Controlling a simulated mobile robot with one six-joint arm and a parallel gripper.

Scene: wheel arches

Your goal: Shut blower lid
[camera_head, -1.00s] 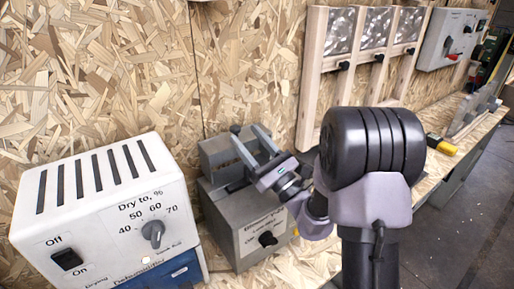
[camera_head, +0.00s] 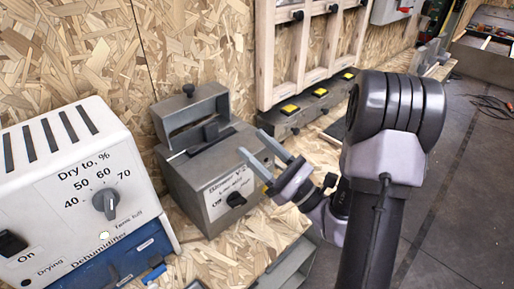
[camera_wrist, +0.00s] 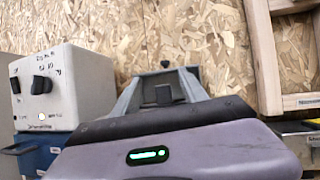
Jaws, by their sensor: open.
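The blower (camera_head: 215,175) is a grey box with a label and black knob (camera_head: 236,199) on its front, standing on the bench. Its grey lid (camera_head: 192,108) stands raised and tilted at the back, with a small dark knob on its top edge. The lid also shows in the wrist view (camera_wrist: 190,84), beyond my gripper's body. My gripper (camera_head: 252,145) is open and empty, at the right side of the blower, apart from the lid.
A white dehumidifier (camera_head: 75,165) stands close on the blower's left. A grey strip with yellow buttons (camera_head: 310,105) runs right of the blower, below a wooden frame (camera_head: 300,60). A chipboard wall is behind. Open floor lies to the right.

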